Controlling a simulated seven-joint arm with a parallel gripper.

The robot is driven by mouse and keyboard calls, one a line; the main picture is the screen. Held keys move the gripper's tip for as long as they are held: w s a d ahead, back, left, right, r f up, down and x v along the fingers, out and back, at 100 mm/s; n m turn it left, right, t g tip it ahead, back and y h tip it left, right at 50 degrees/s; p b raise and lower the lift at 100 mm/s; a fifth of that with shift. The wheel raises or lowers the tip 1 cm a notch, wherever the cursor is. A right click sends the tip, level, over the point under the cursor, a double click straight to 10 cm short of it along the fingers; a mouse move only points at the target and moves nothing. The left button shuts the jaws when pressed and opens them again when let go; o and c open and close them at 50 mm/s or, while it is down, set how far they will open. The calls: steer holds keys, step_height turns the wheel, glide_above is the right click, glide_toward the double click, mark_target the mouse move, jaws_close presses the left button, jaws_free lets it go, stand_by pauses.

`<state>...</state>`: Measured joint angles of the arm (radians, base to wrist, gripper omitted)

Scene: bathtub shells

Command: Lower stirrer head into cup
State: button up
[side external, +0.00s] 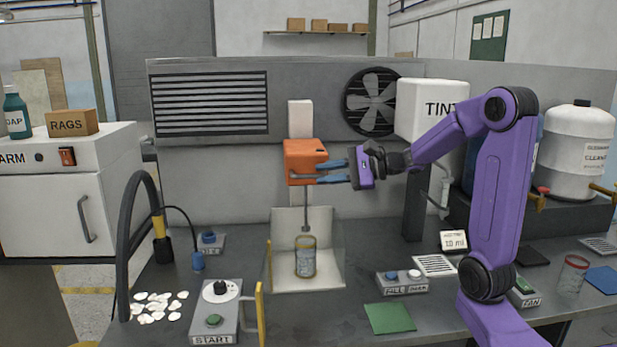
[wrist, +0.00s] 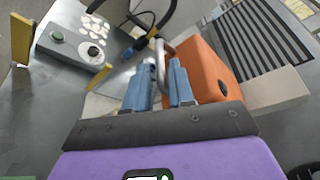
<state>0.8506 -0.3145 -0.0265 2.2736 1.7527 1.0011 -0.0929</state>
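The orange stirrer head (side external: 301,152) sits on a white upright column, and it also shows in the wrist view (wrist: 203,70). Its thin rod (side external: 306,212) hangs straight down, with its lower end at about the height of the cup's rim. The clear cup (side external: 305,258) stands upright below the rod. A grey bar handle (wrist: 160,57) projects from the head. My gripper (side external: 320,172) is at the head's right side, its blue fingers on either side of the handle. I cannot tell whether they press on it.
A tray (side external: 328,282) with a back panel stands under the cup. Yellow posts (side external: 260,312) stand at the left. A control box (side external: 215,312) marked START and white chips (side external: 152,306) lie further left. A button box (side external: 403,282) and green cloth (side external: 390,318) lie at the right.

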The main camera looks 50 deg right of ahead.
mark_target(314, 175)
steer(key=shift+x, duration=2.45)
jaws_close()
step_height(314, 175, down, 13)
steer(key=shift+s+f, duration=0.1)
steer(key=shift+s, duration=0.05)
jaws_free()
steer(key=shift+d, duration=0.1)
steer(key=v, duration=1.7)
